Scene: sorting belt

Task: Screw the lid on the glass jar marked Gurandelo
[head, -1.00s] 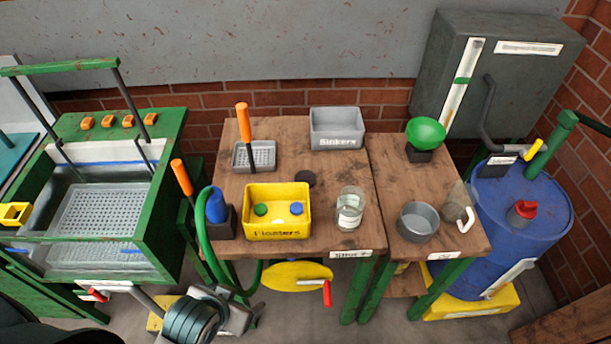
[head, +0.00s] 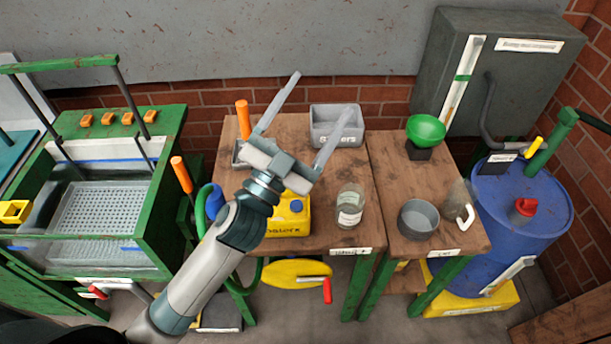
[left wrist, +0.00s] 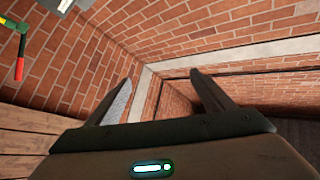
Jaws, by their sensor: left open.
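The glass jar (head: 350,206) stands upright near the front right of the left wooden table. It has a white label too small to read, and no lid shows on it. The dark round lid, seen earlier on the table behind the yellow bin, is hidden behind my left arm now. My left gripper (head: 322,92) is open and empty, raised above the table, with its fingers pointing to the back. In the left wrist view its two fingers (left wrist: 160,88) are spread apart with only brick wall beyond. My right gripper is not in view.
The yellow floaters bin (head: 298,225) is partly covered by my arm. The grey sinkers bin (head: 322,140) stands behind. A blue barrel (head: 530,235) stands right.

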